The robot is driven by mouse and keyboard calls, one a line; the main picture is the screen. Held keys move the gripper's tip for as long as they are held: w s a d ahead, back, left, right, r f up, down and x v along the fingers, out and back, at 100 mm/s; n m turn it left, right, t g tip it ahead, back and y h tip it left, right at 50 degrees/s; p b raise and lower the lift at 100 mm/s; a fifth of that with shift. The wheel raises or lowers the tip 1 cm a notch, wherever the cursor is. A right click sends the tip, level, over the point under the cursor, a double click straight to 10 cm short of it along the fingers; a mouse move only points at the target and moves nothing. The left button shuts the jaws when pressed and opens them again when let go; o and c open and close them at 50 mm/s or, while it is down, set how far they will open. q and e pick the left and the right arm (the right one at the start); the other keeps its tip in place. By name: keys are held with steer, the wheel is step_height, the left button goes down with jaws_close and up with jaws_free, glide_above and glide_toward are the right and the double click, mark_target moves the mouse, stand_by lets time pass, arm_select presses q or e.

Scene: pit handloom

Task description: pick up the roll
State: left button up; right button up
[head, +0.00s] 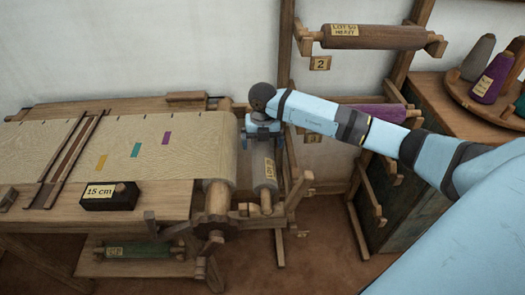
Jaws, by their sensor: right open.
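Several rolls are in view. A pale roll with a yellow label (265,172) lies in a wooden stand at the right end of the loom. My right gripper (263,143) points down over the far end of this roll. Its jaws are open; whether they touch the roll is hard to tell. A brown roll labelled as heavy (372,37) rests on the upper rack arms. A purple roll (372,112) sits lower on the rack, partly hidden behind my right arm. A green roll (138,250) lies on the low shelf under the loom. My left gripper is out of view.
The loom cloth (150,140) winds onto a beam (220,172) close left of the pale roll. A dark block marked 15 cm (110,196) sits on the loom. The wooden rack (287,45) and a cabinet with yarn cones (492,78) stand right. Floor (320,245) is clear in front.

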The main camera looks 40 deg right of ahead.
step_height(320, 180, down, 4)
steer(key=shift+r, duration=0.25)
steer(key=c, duration=1.4)
steer(key=shift+o, duration=0.2)
steer(key=shift+w+r, duration=0.1)
